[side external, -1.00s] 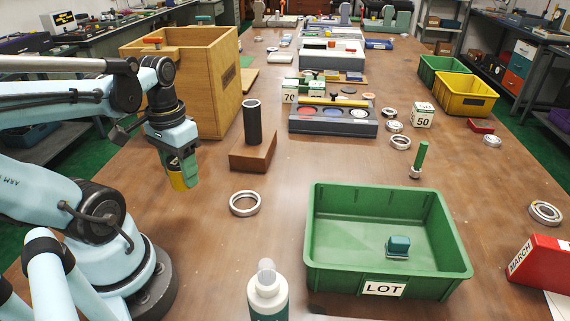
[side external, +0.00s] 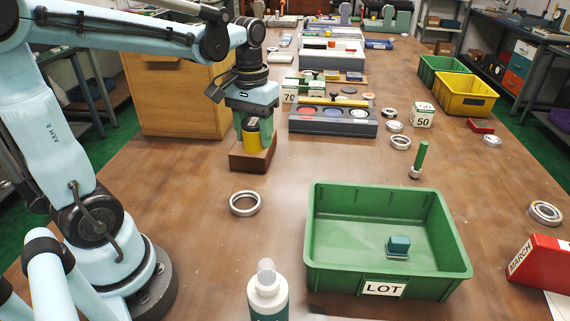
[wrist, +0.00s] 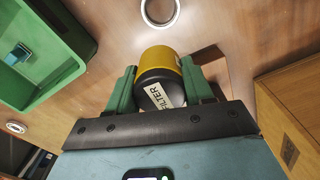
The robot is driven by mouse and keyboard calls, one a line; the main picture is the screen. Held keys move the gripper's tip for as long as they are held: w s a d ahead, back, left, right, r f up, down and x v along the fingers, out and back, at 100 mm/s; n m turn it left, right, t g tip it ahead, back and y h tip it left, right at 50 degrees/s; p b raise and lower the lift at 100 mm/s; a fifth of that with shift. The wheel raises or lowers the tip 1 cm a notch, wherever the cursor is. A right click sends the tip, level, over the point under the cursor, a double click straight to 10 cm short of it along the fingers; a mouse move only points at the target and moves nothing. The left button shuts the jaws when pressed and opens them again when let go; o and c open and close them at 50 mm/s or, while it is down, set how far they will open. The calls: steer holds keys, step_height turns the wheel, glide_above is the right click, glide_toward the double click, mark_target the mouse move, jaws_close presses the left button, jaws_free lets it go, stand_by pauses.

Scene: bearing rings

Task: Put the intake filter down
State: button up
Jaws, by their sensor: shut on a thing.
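The intake filter (side external: 251,140) is a yellow and black cylinder. It also shows in the wrist view (wrist: 160,66) with a white label reading FILTER. My gripper (side external: 254,132) is shut on it, with a green finger on each side in the wrist view (wrist: 160,84). The filter is roughly upright at the brown wooden block (side external: 254,160). The block's black post does not show now; I cannot tell whether the filter is around it or in front of it, or whether it touches the block.
A metal ring (side external: 245,203) lies in front of the block. The green LOT bin (side external: 330,245) holds a small teal item. A wooden box (side external: 175,95) stands behind left, a grey tray (side external: 333,125) behind right. A white bottle (side external: 267,295) is in front.

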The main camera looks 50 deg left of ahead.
steer(key=w+d+f+n, duration=0.1)
steer(key=w+d+f, duration=0.15)
steer(key=w, duration=0.35)
steer(key=w+d+f, duration=0.1)
steer(key=w+d, duration=0.2)
steer(key=w, duration=0.2)
steer(key=shift+w+a+f, duration=0.1)
steer(key=shift+f, duration=4.95)
steer(key=shift+f, duration=0.15)
steer(key=o, duration=1.1)
